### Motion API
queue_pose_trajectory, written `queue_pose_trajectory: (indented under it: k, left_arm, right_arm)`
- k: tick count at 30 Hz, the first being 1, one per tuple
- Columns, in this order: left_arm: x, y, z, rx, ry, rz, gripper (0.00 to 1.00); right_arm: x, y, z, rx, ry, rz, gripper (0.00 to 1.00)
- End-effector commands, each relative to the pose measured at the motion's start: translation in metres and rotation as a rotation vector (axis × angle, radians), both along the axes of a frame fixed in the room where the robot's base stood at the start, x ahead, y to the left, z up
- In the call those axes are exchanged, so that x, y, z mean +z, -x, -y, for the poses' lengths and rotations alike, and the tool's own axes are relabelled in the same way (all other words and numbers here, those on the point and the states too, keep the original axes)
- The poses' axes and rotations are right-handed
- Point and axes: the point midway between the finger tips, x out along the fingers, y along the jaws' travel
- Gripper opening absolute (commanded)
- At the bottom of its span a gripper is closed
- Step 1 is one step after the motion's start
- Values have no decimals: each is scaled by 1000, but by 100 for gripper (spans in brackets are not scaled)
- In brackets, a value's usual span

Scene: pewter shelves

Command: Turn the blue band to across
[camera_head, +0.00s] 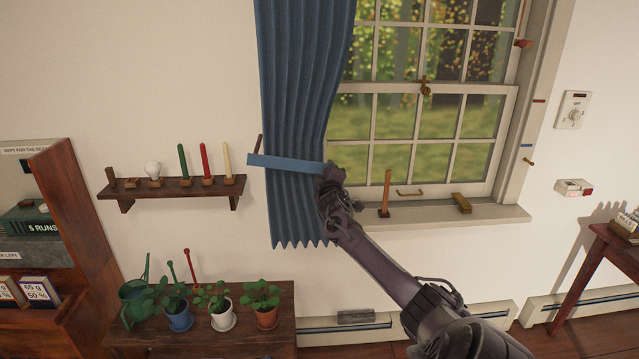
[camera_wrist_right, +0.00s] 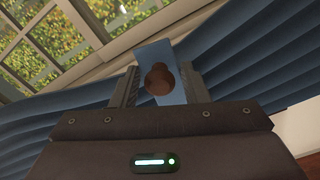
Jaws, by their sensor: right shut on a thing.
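The blue band (camera_head: 287,163) lies nearly level across the front of the blue curtain (camera_head: 293,215), tilted slightly down to the right. Its left end sticks out past the curtain near a short brown peg (camera_head: 260,143) on the wall. My right gripper (camera_head: 330,178) is at the band's right end. In the right wrist view, the band's end (camera_wrist_right: 152,58) and a round brown knob (camera_wrist_right: 158,80) on it sit between the fingers of my right gripper (camera_wrist_right: 160,88), which is shut on the knob. My left gripper is not in view.
The window (camera_head: 430,140) is right of the curtain. Its sill (camera_head: 410,218) bears a wooden peg (camera_head: 386,193) and a small block (camera_head: 461,203). A wall shelf (camera_head: 175,190) with candles and a bulb is left. Potted plants stand on a low table (camera_head: 245,332) below.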

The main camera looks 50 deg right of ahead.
Motion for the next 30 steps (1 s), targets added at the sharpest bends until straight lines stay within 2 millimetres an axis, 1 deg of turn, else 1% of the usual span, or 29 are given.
queue_pose_trajectory:
  k: [1,6,9,15,27,28,29,30]
  left_arm:
    - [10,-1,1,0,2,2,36]
    - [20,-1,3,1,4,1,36]
    - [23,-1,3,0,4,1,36]
    - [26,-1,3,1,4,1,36]
    - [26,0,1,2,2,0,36]
    - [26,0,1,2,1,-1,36]
    - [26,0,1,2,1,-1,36]
    - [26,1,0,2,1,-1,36]
  right_arm:
    - [18,1,2,0,23,-8,0]
    - [35,2,2,1,76,-69,0]
    - [41,2,3,0,96,-93,0]
    - [47,2,2,1,117,-116,0]
    - [50,2,2,1,126,-119,0]
    - [50,2,2,1,126,-119,42]
    - [50,2,2,1,126,-119,46]
    - [50,2,2,1,125,-119,48]
